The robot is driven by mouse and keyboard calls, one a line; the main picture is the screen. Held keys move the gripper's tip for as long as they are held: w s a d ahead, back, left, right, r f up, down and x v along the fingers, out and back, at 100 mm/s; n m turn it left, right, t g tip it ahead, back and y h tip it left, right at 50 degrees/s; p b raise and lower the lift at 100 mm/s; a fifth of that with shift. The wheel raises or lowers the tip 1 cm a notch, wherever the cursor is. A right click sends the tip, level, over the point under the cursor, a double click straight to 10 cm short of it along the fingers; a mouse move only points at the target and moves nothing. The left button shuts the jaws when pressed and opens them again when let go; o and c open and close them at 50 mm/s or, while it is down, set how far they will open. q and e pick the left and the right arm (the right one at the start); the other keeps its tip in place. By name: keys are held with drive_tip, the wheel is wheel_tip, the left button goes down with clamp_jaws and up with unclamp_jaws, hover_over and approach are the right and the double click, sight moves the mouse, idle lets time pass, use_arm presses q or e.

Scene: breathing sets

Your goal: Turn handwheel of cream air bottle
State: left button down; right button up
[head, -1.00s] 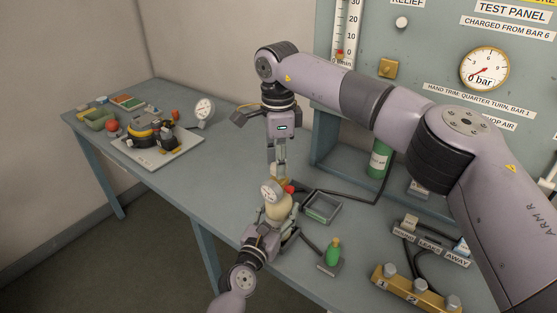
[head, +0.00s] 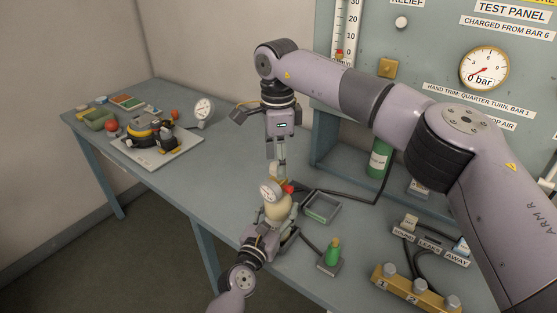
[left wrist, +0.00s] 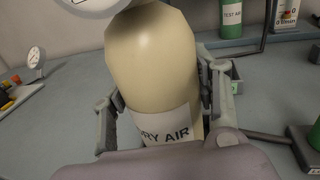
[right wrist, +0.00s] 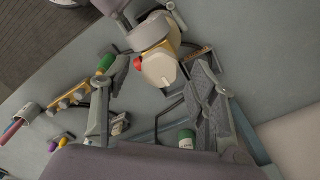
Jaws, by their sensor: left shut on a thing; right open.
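The cream air bottle (head: 277,211) stands upright above the bench's front part, with a round gauge (head: 270,191) and a red handwheel (head: 289,188) at its top. My left gripper (left wrist: 155,95) is shut on the bottle, one finger on each side, just above its DRY AIR label (left wrist: 164,126). My right gripper (head: 279,174) points down from above the bottle's top. In the right wrist view its fingers are open, with the bottle top (right wrist: 161,69) and the red handwheel (right wrist: 141,64) between them, apart from both fingers.
The test panel (head: 430,65) rises behind. A white board (head: 160,152) with breathing gear lies left; the bench between is clear.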

wheel_tip(320, 180, up, 11)
drive_tip(key=shift+r, duration=0.2)
use_arm(q)
drive_tip(key=c, duration=0.5)
unclamp_jaws()
drive_tip(key=shift+d, duration=0.1)
drive_tip(key=shift+s, duration=0.1)
